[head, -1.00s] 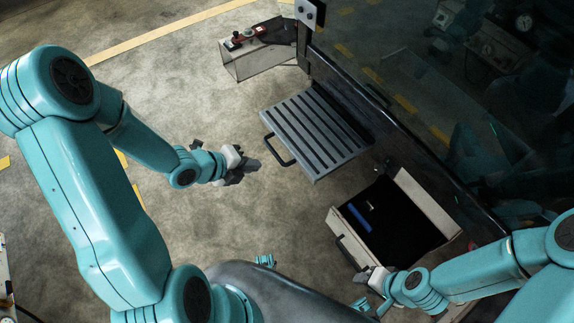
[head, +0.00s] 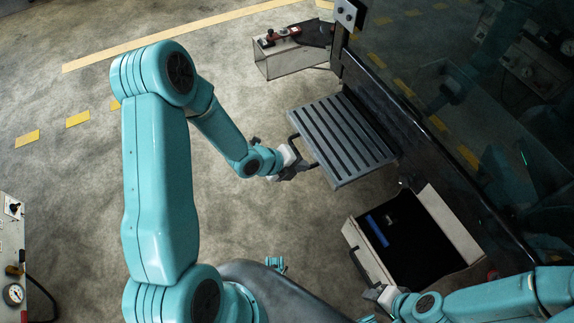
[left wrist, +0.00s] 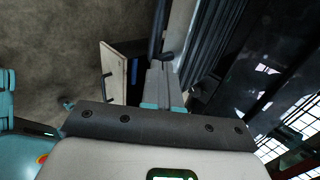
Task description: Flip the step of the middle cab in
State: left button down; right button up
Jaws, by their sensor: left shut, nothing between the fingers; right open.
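The step (head: 342,140) is a grey ribbed plate, folded out flat from the dark cab wall in the middle of the head view. A black bar handle (head: 294,148) runs along its left edge. My left gripper (head: 303,168) is shut and empty, right at the handle's near end; I cannot tell whether it touches. In the left wrist view, its closed fingers (left wrist: 162,82) point towards the step (left wrist: 208,42), whose ribbed plate shows at upper right. My right gripper (head: 376,293) is open at the bottom, near the front of an open drawer.
The open drawer (head: 364,252), with a dark inside and a blue item, stands nearer than the step; it also shows in the left wrist view (left wrist: 114,72). A box with red controls (head: 290,58) lies beyond the step.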

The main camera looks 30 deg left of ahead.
aim_at(318, 162)
pick_arm(q)
jog(key=shift+w+d+r, duration=0.1)
jog(key=shift+w+d, duration=0.3)
jog(key=shift+w, duration=0.3)
jog(key=shift+w+d, duration=0.35)
jog(key=shift+w, duration=0.3)
